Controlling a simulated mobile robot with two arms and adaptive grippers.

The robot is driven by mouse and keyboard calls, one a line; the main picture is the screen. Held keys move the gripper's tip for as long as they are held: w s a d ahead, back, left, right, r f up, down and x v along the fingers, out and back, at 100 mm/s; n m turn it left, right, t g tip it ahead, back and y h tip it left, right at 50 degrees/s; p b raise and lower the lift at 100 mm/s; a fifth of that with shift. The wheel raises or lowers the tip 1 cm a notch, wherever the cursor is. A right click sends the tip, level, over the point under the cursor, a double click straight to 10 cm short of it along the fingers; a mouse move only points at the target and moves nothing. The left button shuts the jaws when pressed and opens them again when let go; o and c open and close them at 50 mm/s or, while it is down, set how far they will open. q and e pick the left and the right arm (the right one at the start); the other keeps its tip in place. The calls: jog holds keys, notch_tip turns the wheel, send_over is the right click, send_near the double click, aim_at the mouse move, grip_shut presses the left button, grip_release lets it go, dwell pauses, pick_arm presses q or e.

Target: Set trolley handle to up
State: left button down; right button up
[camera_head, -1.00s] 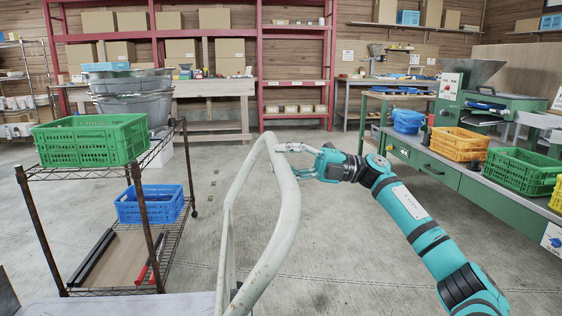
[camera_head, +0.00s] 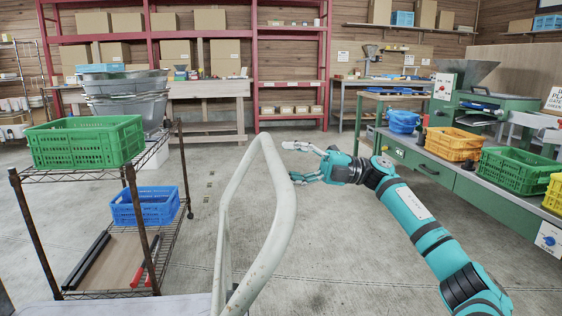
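The trolley handle (camera_head: 257,269), a scuffed off-white bent tube, stands raised in the middle foreground, its upper bend leaning to the right. A pale strip of the trolley deck (camera_head: 150,307) shows at the bottom edge; most of the trolley is out of view. My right gripper (camera_head: 294,163), on the teal arm from the lower right, is just right of the handle's upper bend. Its fingers are spread and empty. The lower fingertip is close to the tube; I cannot tell whether it touches. My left gripper is not in view.
A wire rack (camera_head: 157,232) with a green crate (camera_head: 85,143) and a blue crate (camera_head: 146,207) stands close on the left. A green workbench (camera_head: 470,196) with crates and a machine runs along the right. The concrete floor between is clear.

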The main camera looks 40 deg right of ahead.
jog(key=v, duration=0.9)
jog(key=shift+s+d, duration=0.25)
